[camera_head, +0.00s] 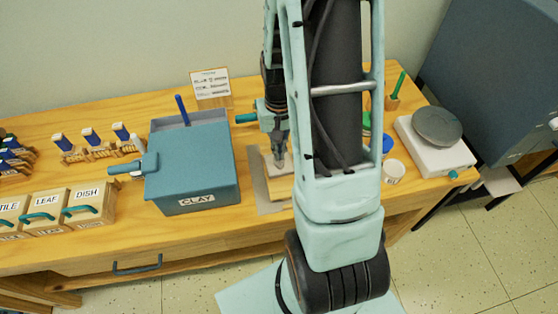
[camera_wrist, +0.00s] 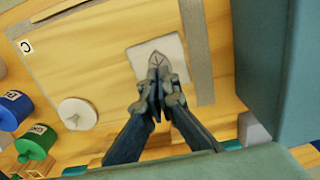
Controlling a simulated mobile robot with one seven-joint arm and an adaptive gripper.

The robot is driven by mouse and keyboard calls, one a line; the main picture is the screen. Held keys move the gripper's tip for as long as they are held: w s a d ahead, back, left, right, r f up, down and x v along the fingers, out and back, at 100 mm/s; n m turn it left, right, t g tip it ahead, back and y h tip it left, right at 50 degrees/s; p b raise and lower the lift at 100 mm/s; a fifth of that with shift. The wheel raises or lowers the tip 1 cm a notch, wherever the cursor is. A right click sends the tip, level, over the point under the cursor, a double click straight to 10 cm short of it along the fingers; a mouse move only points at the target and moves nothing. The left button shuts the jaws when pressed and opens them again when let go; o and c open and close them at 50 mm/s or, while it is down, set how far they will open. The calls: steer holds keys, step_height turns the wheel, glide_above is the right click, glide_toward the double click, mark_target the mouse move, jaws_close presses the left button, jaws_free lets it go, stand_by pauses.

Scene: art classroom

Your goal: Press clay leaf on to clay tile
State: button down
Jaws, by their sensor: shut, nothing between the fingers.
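My gripper (camera_head: 279,163) points down over a wooden board (camera_head: 282,188) beside the blue-grey clay bin. In the wrist view its fingers (camera_wrist: 158,68) are shut, with the tips over the pale square clay tile (camera_wrist: 174,45). A small grey pointed shape at the fingertips (camera_wrist: 158,60) looks like the clay leaf, lying on the tile; the fingers cover part of it. I cannot tell whether the fingertips touch it. In the head view the gripper and arm hide most of the tile and leaf.
The clay bin (camera_head: 192,172) stands close left of my gripper. Drawers labelled LEAF (camera_head: 45,212) and DISH (camera_head: 88,205) are further left. A white scale-like device (camera_head: 448,158) is at the right. Blue (camera_wrist: 14,108) and green (camera_wrist: 36,142) jars stand near the board.

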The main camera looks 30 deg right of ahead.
steer(key=shift+f+b, duration=0.65)
steer(key=shift+f, duration=0.2)
steer(key=shift+r, duration=0.15)
step_height(320, 180, up, 9)
steer(key=p, duration=0.7)
stand_by(0.3)
